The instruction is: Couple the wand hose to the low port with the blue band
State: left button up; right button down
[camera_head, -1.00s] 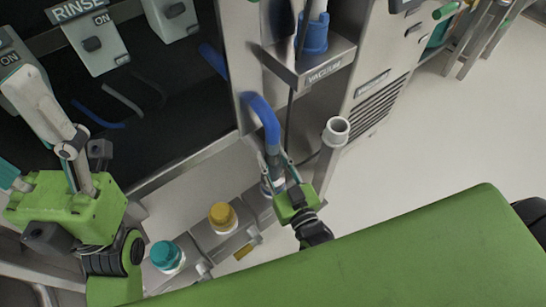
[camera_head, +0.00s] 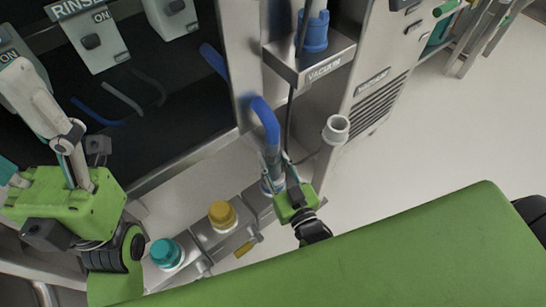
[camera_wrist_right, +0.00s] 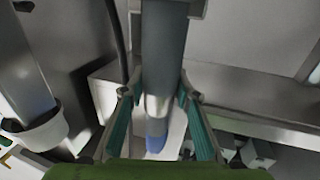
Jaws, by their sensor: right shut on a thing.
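The wand hose (camera_head: 265,117) is a blue bent tube with a greyish straight end, by the metal cabinet's corner. My right gripper (camera_head: 273,168) is shut around that end. In the right wrist view the grey hose end (camera_wrist_right: 164,50) runs down between the fingers (camera_wrist_right: 158,110). A low port with a blue band (camera_head: 271,187) sits just below, partly hidden by the gripper; blue also shows in the right wrist view (camera_wrist_right: 156,143). The hose end looks in line with the port; I cannot tell whether they touch. My left gripper (camera_head: 35,150) is at the left, fingers apart, seemingly empty.
Yellow-capped (camera_head: 222,214) and teal-capped (camera_head: 166,253) ports stand left along the same low ledge. The VACUUM shelf (camera_head: 310,68) overhangs behind. The floor at right is clear.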

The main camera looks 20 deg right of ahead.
jog(key=c, duration=1.8)
grip_release()
jog(key=o, duration=0.3)
jog(key=shift+f, duration=0.1)
jog(key=shift+s+f, duration=0.1)
jog(key=s+d, duration=0.1)
jog(key=s, duration=1)
jog(key=shift+s, duration=0.35)
